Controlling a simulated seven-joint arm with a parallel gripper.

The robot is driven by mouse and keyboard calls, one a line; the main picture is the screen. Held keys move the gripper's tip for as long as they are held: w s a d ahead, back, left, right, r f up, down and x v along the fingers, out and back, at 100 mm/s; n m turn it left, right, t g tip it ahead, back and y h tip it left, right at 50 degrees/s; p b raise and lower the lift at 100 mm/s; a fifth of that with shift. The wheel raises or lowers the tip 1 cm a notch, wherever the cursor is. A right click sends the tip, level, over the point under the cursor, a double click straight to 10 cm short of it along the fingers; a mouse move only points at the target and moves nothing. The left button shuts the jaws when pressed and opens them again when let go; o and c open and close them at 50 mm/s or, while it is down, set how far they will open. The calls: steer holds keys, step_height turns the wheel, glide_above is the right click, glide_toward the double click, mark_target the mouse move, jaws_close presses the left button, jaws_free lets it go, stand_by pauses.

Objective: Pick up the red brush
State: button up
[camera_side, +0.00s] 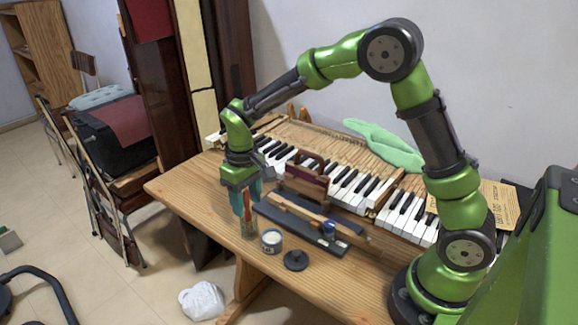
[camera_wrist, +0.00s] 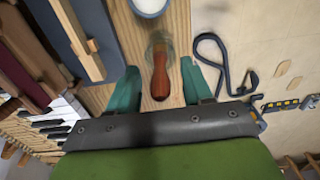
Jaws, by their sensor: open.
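The red brush (camera_side: 246,208) stands upright in a clear glass jar (camera_side: 249,231) near the table's front left edge. In the wrist view its reddish-brown handle (camera_wrist: 161,80) points toward my gripper, and the jar (camera_wrist: 159,40) shows around its far end. My gripper (camera_side: 247,203) is above the jar, pointing down. Its two teal fingers are apart, one on each side of the handle, as the wrist view of the gripper (camera_wrist: 160,70) shows. I see gaps between the handle and both fingers. The brush's lower end is hard to make out.
A white-topped can (camera_side: 271,241) and a black lid (camera_side: 295,260) are right of the jar. A dark board with wooden pieces (camera_side: 318,232) lies behind them, before the piano keys (camera_side: 345,188). The wooden table's (camera_side: 180,190) left part is clear.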

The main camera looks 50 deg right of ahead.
steer(key=shift+f, duration=0.6)
jaws_close()
step_height(320, 180, up, 10)
steer(key=shift+r, duration=0.1)
